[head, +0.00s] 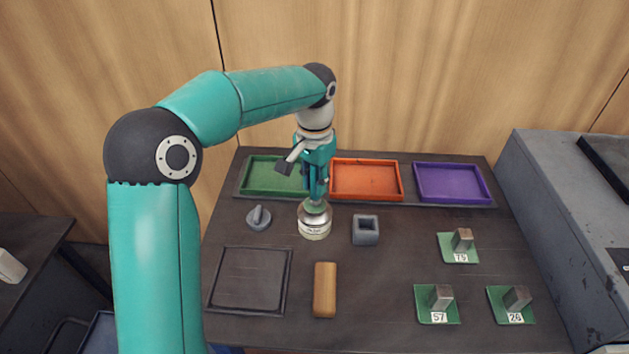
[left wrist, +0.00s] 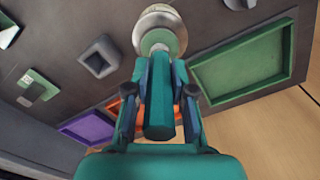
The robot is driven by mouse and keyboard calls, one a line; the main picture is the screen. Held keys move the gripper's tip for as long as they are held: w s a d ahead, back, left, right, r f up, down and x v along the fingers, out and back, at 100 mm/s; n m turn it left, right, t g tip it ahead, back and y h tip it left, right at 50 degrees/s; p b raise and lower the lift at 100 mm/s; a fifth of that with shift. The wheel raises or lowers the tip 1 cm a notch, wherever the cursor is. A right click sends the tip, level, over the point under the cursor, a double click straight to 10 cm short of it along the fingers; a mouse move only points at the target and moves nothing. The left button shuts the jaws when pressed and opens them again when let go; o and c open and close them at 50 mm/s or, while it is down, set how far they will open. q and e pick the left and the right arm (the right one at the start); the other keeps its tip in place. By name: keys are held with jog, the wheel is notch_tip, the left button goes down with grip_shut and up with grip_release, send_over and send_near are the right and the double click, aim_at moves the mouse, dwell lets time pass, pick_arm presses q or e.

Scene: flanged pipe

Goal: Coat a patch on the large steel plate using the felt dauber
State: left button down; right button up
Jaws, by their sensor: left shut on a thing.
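My left gripper (head: 316,183) points down over a round silver tin (head: 314,226) with a pale label. It is shut on the green handle of the felt dauber (left wrist: 159,110). The dauber stands roughly upright at the mouth of the tin, which also shows in the left wrist view (left wrist: 160,28). Its felt end is hidden, so I cannot tell how deep it sits. A dark square plate with a raised border (head: 250,279), which looks like the large steel plate, lies flat at the table's front left. My right gripper is not in view.
Green (head: 262,178), orange (head: 366,179) and purple (head: 452,182) trays line the back. A grey knobbed disc (head: 259,218) and a hollow grey block (head: 366,230) flank the tin. A wooden block (head: 325,290) lies right of the plate. Numbered green cards (head: 437,304) bear metal blocks.

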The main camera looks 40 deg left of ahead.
pick_arm(q)
jog(key=shift+f, duration=0.4)
dwell(1.3)
notch_tip(320, 180, up, 7)
jog(key=p, duration=0.6)
jog(key=shift+s, duration=0.1)
dwell(0.9)
